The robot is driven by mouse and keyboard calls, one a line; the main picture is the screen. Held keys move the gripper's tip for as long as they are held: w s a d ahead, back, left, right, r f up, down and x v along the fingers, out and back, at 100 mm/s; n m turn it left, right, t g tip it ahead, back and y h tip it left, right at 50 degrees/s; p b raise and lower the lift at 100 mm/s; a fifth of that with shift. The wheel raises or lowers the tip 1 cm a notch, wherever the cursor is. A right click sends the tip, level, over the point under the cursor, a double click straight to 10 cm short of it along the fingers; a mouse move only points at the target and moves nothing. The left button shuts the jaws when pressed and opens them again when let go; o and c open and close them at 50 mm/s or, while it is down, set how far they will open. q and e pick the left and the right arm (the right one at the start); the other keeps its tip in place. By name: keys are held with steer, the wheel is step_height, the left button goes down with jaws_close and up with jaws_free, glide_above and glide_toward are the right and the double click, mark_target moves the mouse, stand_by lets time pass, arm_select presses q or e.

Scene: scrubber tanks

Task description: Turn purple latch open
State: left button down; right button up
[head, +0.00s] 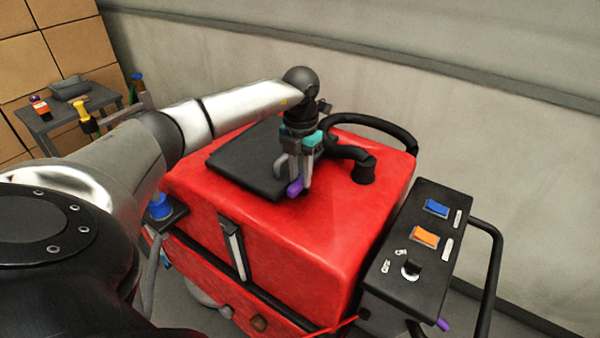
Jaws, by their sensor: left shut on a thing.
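The purple latch (295,188) shows at the front right edge of the black lid (235,161) on the red scrubber tank (330,225). My left gripper (294,178) points down over it, with its grey fingers closed on the purple latch. The fingers hide part of the latch, so its exact angle is hard to tell. The lid lies flat on the tank. My right gripper is not in view.
A black hose (365,165) loops over the tank behind my left gripper. A control panel (418,245) with blue and orange switches stands at the right. A grey side table (70,113) and cardboard boxes (55,50) are at the back left. A pale wall runs behind.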

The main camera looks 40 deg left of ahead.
mark_target(300, 179)
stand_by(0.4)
arm_select(q)
steer(key=c, duration=0.7)
jaws_free()
steer(key=shift+o, duration=0.2)
steer(key=shift+r, duration=0.1)
step_height(300, 179, up, 15)
steer(key=b, duration=0.1)
steer(key=shift+b, duration=0.35)
